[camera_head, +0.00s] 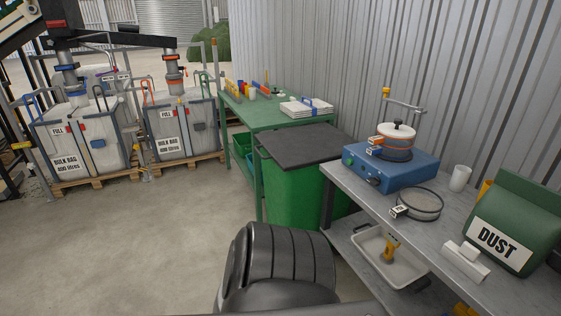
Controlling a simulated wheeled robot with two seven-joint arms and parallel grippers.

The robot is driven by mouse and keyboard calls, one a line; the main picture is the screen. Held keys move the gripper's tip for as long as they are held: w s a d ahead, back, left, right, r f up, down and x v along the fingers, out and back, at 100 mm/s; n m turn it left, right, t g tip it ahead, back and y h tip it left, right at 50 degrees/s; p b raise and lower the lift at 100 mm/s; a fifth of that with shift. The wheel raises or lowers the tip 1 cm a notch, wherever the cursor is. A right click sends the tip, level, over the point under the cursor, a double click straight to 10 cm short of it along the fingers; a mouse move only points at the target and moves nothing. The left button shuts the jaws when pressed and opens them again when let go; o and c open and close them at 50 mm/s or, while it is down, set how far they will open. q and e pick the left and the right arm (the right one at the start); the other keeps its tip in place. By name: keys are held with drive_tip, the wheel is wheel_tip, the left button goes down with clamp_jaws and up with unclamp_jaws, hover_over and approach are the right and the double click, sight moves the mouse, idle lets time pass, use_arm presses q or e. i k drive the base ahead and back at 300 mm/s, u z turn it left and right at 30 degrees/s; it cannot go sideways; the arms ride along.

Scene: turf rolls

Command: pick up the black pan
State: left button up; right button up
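I cannot make out a plainly black pan. The closest match is a round, shallow, dark-rimmed pan or sieve (417,204) with a greyish inside and a small white tag at its left. It lies flat on the grey bench (345,180) at the right, in front of a blue box-shaped machine (390,167). Neither of my grippers shows in the view, so nothing is seen touching it.
A lidded round stack (396,142) sits on the blue machine. A white cup (460,178), a white block (466,260) and a green DUST bag (510,225) are on the bench. A white tray (375,248) is below. A green bin (293,187) stands left of the bench.

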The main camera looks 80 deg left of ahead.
sight(420, 203)
drive_tip(key=u, duration=1.65)
